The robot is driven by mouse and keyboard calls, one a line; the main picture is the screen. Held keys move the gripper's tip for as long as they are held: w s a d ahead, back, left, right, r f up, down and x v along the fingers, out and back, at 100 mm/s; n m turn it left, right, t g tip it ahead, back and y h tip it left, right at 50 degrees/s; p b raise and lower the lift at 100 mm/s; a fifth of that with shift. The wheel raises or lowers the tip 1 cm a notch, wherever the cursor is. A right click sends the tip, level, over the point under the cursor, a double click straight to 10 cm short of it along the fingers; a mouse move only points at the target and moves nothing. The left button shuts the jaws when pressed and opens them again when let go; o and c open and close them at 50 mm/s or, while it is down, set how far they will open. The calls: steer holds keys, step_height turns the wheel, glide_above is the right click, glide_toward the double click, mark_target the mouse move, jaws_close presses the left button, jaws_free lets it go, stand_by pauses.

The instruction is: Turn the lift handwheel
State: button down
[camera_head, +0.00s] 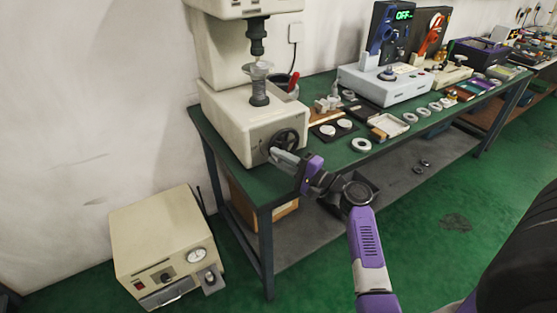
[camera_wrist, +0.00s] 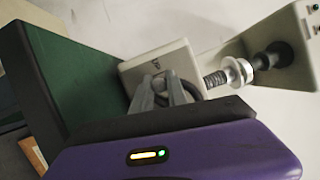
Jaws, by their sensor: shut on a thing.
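The lift handwheel (camera_head: 287,138) is a black wheel on the front of the cream press-like machine (camera_head: 222,120) at the left end of the green bench. My gripper (camera_head: 272,153) reaches it from the front right and is shut on its lower left rim. In the wrist view my gripper's two grey fingers (camera_wrist: 160,97) close on the dark rim of the handwheel (camera_wrist: 190,86), whose far side is partly hidden behind them. The machine's lift screw (camera_wrist: 216,78) and a pale ring-shaped stage above it show beside the wheel.
The green bench (camera_head: 330,160) carries bearing rings, small trays and a grey tester (camera_head: 385,83) to the right of the machine. A cream box with a gauge (camera_head: 160,240) stands on the floor at left. Green floor in front of the bench is largely clear.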

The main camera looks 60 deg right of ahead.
steer(key=shift+a+r, duration=0.1)
stand_by(0.3)
steer(key=c, duration=1.3)
jaws_free()
steer(key=s, duration=0.5)
steer(key=s+a+b, duration=0.1)
steer(key=s, duration=0.1)
steer(key=shift+s+a+f, duration=0.1)
steer(key=shift+s+f, duration=0.25)
